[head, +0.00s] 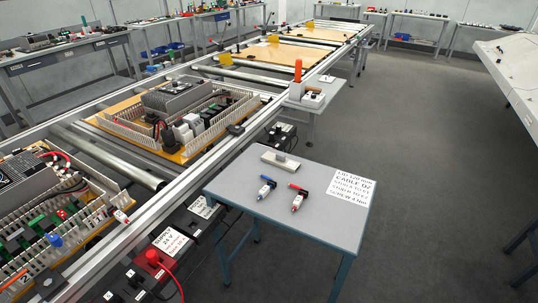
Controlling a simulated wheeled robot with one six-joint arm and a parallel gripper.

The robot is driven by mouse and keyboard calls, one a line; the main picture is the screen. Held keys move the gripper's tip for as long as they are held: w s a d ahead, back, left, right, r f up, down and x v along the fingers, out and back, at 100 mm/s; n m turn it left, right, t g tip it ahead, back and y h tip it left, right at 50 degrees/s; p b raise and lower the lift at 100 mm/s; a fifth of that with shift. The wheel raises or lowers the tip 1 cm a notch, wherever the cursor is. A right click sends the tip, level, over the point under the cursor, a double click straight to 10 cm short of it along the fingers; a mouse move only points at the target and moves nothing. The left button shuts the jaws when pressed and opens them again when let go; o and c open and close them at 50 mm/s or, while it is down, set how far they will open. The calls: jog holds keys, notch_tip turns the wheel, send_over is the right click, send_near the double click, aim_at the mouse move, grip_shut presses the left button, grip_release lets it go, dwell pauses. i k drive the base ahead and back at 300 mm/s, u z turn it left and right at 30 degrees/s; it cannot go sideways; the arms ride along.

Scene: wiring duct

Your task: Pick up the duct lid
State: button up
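A short light grey strip with a small raised grey block on its middle (287,165) lies near the back edge of the small table (240,189). It looks like the duct lid, but it is too small in the picture to be sure. Nothing touches it from above. My gripper is not in the head view.
A blue-and-black tool (266,187) and a red-and-black tool (299,199) lie on the small table in front of the strip. A printed sheet (351,187) lies at its right. The rail line with panel boards (182,125) runs along the left. Floor at right (440,150) is clear.

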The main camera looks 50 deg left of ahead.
aim_at(280, 160)
jog(key=u, duration=0.55)
jog(key=i, duration=0.6)
jog(key=u, duration=1)
jog(key=i, duration=0.25)
jog(key=u, duration=0.25)
